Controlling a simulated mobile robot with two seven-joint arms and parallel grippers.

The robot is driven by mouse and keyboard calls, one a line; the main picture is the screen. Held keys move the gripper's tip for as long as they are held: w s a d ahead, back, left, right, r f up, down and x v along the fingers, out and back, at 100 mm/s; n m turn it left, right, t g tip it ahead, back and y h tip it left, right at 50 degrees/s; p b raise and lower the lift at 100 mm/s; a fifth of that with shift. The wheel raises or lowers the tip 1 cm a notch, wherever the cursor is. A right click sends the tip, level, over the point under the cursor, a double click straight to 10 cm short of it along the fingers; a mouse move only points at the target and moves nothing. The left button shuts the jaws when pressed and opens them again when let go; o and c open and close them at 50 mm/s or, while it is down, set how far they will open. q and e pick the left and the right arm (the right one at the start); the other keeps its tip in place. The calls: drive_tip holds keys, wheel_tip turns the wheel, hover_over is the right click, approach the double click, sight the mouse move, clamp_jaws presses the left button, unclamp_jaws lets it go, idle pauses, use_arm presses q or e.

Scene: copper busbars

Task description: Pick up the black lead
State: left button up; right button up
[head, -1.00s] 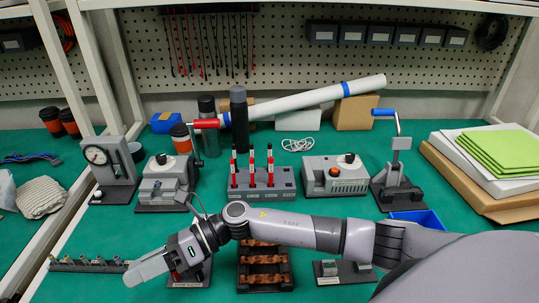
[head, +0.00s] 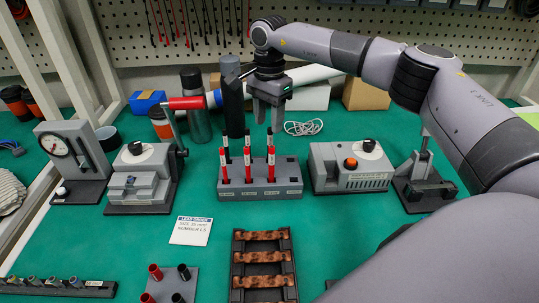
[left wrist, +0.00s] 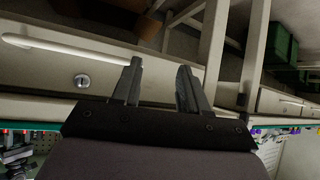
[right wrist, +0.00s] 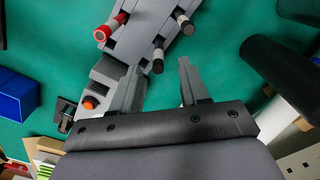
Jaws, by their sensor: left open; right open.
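A grey lead holder (head: 260,191) stands mid-bench with several upright leads. Red leads (head: 247,165) with white bands stand in its front row. Black leads show partly behind them, one black lead (head: 269,137) at the right. My right gripper (head: 268,118) is open and empty, pointing down above and behind the holder's back row. In the right wrist view, a black lead (right wrist: 158,57) with a pale end lies between and just beyond the open fingers; another black lead (right wrist: 185,25) stands farther off. My left gripper (left wrist: 160,66) is open and empty, away from the bench top.
A card (head: 191,231) reads lead order, 35 mm², number L3. Copper busbars (head: 264,257) lie in a front rack. Grey devices (head: 350,168) flank the holder. A dark cylinder (head: 232,95) and a steel flask (head: 195,105) stand behind it, left of the right gripper.

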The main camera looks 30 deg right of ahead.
wheel_tip(320, 180, down, 8)
drive_tip(key=shift+d, duration=0.15)
drive_tip(key=shift+s+r, duration=0.1)
drive_tip(key=shift+r, duration=0.05)
clamp_jaws()
